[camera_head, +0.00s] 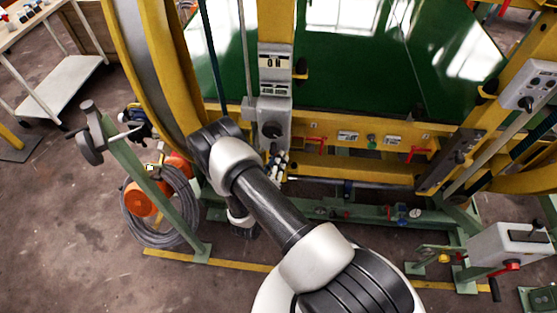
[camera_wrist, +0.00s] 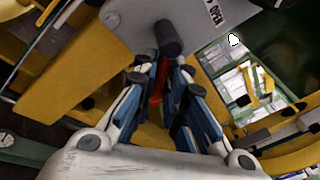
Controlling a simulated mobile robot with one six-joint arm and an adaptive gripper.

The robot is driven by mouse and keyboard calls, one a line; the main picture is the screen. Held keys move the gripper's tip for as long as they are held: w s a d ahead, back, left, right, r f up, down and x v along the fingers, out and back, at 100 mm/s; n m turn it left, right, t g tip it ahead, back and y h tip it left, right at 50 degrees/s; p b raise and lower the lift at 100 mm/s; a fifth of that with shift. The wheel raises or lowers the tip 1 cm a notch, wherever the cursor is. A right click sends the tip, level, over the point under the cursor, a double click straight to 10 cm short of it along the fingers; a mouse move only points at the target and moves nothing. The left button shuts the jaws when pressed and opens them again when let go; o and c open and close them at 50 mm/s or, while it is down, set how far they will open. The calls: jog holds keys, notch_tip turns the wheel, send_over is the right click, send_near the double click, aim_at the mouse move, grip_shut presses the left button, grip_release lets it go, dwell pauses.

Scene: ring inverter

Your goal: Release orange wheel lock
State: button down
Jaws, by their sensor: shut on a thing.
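My gripper (camera_wrist: 161,76) has its blue-and-white fingers shut on an orange-red lever (camera_wrist: 156,90), which shows as a thin strip between them. The held lever is too small and covered to make out there. How far the lever is turned cannot be told.
The yellow ring frame (camera_head: 162,75) curves up on the left, and a yellow crossbar (camera_head: 350,170) with red levers (camera_head: 418,153) runs right. A green stand (camera_head: 150,185), a coiled cable (camera_head: 165,215) and orange wheels (camera_head: 138,199) are at left. Open floor lies front left.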

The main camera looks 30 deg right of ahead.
jog(key=shift+s+d+r+n+b, duration=0.15)
jog(key=shift+n+b, duration=0.25)
jog(key=shift+n, duration=0.25)
jog(key=shift+s+d+r+n+b, duration=0.1)
jog(key=shift+n+b, duration=0.25)
jog(key=shift+n, duration=0.3)
jog(key=shift+d+r+n+t+h+b, duration=0.15)
jog(key=shift+r+n+t+b, duration=0.15)
jog(key=shift+n, duration=0.5)
jog(key=shift+d+r+n+t+h+b, duration=0.15)
jog(key=shift+n+t, duration=0.25)
jog(key=shift+n, duration=0.4)
jog(key=shift+a, duration=0.1)
jog(key=c, duration=1.6)
grip_release()
jog(key=shift+c, duration=0.2)
jog(key=shift+s+a, duration=0.1)
jog(key=shift+s, duration=0.05)
jog(key=v, duration=1.1)
jog(key=shift+s+a, duration=0.25)
jog(key=shift+s, duration=0.05)
